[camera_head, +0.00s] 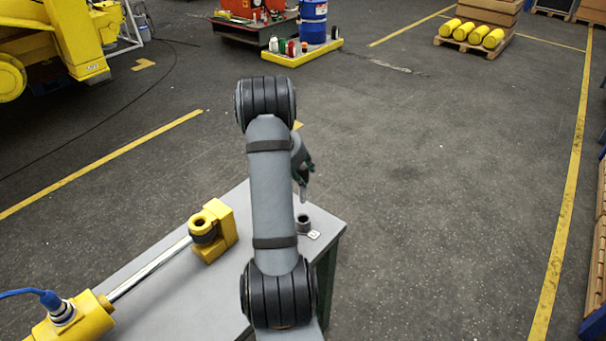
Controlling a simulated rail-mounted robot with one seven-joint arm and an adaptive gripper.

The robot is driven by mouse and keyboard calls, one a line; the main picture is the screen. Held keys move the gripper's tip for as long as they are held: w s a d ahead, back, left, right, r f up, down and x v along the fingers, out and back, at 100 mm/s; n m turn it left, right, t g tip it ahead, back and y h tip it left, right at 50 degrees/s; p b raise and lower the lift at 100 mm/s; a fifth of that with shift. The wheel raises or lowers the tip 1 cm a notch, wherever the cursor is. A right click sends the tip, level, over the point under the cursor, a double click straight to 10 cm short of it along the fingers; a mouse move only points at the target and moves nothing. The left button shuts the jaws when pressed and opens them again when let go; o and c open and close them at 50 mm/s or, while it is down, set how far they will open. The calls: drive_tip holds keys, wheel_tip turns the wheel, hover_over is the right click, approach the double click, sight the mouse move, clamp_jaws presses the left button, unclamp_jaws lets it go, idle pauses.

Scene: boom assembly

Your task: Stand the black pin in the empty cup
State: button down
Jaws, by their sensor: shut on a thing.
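My gripper (303,178) is at the right side of the table's far end, partly hidden behind my own arm. It is shut on the pin (303,193), which looks grey here and hangs roughly upright below the fingers. A small dark round cup (304,226) stands on the table near its right corner. In the picture the pin's lower end is just above the cup, apart from it; its exact distance in depth cannot be told. The inside of the cup is too small to see clearly.
The grey table (165,290) carries a yellow cylinder with a metal rod (150,268) and a yellow end block (222,235) left of my arm. A small pale square (314,235) lies beside the cup. The floor right of the table is clear.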

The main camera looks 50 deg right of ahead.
sight(302, 189)
drive_tip(key=shift+f, duration=0.2)
drive_tip(key=shift+f+b, duration=2.05)
drive_tip(key=shift+f, duration=1.2)
wheel_tip(302, 189, down, 5)
drive_tip(key=b, duration=0.6)
drive_tip(key=shift+r, duration=0.1)
drive_tip(key=c, duration=1.1)
unclamp_jaws()
drive_tip(key=shift+s, duration=0.1)
drive_tip(key=v, duration=1.2)
